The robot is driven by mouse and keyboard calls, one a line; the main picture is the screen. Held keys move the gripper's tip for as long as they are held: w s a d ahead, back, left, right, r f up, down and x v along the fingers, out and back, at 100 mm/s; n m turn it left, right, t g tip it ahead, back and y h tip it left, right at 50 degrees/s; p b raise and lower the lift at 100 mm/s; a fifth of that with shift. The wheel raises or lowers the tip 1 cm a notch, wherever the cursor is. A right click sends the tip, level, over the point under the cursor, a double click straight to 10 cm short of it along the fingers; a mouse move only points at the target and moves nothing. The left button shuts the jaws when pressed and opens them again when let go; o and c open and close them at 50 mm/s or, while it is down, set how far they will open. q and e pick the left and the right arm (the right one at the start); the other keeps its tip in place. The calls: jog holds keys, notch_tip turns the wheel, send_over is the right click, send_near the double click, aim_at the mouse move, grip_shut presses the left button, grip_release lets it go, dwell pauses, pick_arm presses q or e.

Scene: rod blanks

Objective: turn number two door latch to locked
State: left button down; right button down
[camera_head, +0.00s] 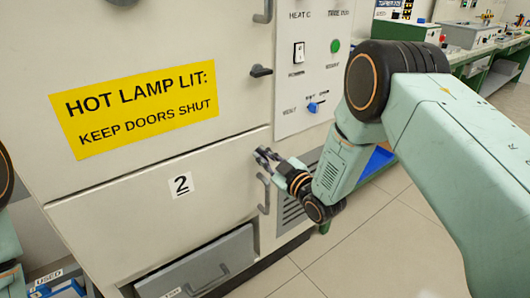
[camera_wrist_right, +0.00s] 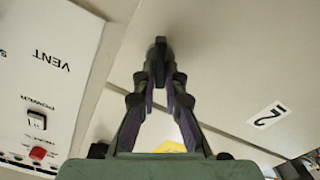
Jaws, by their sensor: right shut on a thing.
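The lower cabinet door (camera_head: 130,205) carries a white "2" label (camera_head: 180,185); the label also shows in the wrist view (camera_wrist_right: 268,114). The door looks shut. My right gripper (camera_head: 264,156) is at its upper right corner. In the wrist view its fingers (camera_wrist_right: 160,78) are closed together on the dark number two door latch (camera_wrist_right: 160,48). The fingers hide most of the latch, so its exact angle is hard to tell. My left gripper is out of view; only bits of my left arm show at the left edge.
The upper door has a yellow sign (camera_head: 137,108) and its own black latch (camera_head: 260,71). A grey handle (camera_head: 264,195) sits just below my right gripper. A control panel (camera_head: 314,65) is to the right. A grey drawer (camera_head: 205,265) stands below. Floor at right is clear.

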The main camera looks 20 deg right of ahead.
jog(key=n+p, duration=0.1)
jog(key=n, duration=0.3)
jog(key=n+p, duration=0.1)
jog(key=n, duration=0.3)
jog(key=f+n, duration=0.1)
jog(key=n, duration=0.2)
jog(key=shift+s+a+n+p, duration=0.1)
jog(key=shift+a+n+p, duration=0.25)
jog(key=shift+n+p, duration=0.05)
dwell(0.4)
jog(key=c, duration=1.4)
grip_release()
jog(key=shift+s, duration=0.1)
jog(key=v, duration=1.2)
